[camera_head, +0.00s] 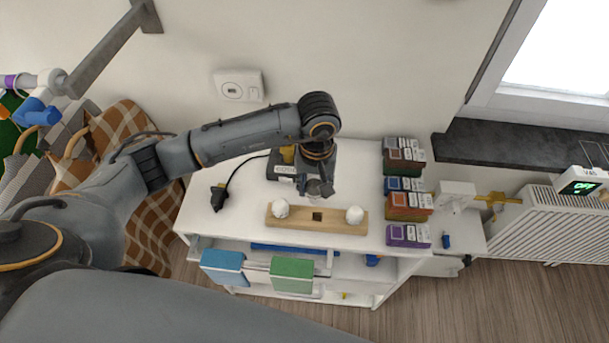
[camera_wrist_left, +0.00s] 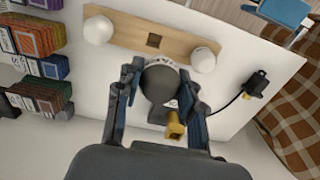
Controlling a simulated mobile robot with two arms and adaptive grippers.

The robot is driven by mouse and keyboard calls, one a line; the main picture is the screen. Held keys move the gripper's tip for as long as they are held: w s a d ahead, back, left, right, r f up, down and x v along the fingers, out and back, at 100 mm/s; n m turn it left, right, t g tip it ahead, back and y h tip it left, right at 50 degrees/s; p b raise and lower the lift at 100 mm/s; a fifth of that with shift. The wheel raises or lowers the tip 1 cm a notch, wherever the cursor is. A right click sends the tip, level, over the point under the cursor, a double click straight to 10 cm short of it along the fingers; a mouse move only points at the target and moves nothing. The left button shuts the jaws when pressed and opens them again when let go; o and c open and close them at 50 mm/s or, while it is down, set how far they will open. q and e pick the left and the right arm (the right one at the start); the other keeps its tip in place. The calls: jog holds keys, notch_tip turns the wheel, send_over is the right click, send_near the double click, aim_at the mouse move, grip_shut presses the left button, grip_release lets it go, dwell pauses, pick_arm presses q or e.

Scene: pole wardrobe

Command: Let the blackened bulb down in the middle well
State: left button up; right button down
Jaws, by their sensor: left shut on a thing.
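A wooden block (camera_head: 336,223) lies on the white table top, with a white bulb (camera_head: 281,208) in its left well and another white bulb (camera_head: 354,215) in its right well. Its middle well (camera_head: 317,216) is a square dark hole and is empty. My left gripper (camera_head: 318,187) is just behind the block. In the left wrist view my left gripper (camera_wrist_left: 158,84) is shut on the blackened bulb (camera_wrist_left: 160,85), a dark round globe between the fingers. The wooden block also shows there (camera_wrist_left: 128,33), apart from the bulb. My right gripper is not in view.
A dark device (camera_head: 318,160) with a yellow part stands behind the block. A black plug (camera_head: 218,197) with its cable lies to the left. Several stacked small boxes (camera_head: 405,205) line the right side. Blue (camera_head: 223,266) and green (camera_head: 292,274) boxes are in front, below the top.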

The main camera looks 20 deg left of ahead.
aim_at(317, 220)
pick_arm(q)
jog(key=shift+w+d+f, duration=0.1)
jog(key=shift+d+f, duration=0.2)
jog(key=shift+f, duration=0.2)
jog(key=shift+w+d+f, duration=0.1)
jog(key=shift+d+f, duration=0.15)
jog(key=shift+f, duration=0.2)
jog(key=shift+f+b, duration=1.4)
jog(key=shift+f, duration=0.75)
jog(key=shift+b, duration=0.35)
jog(key=shift+f+b, duration=1.25)
jog(key=shift+b, duration=0.2)
jog(key=shift+f+b, duration=0.9)
jog(key=shift+b, duration=0.45)
jog(key=o, duration=1.4)
jog(key=shift+c, duration=0.2)
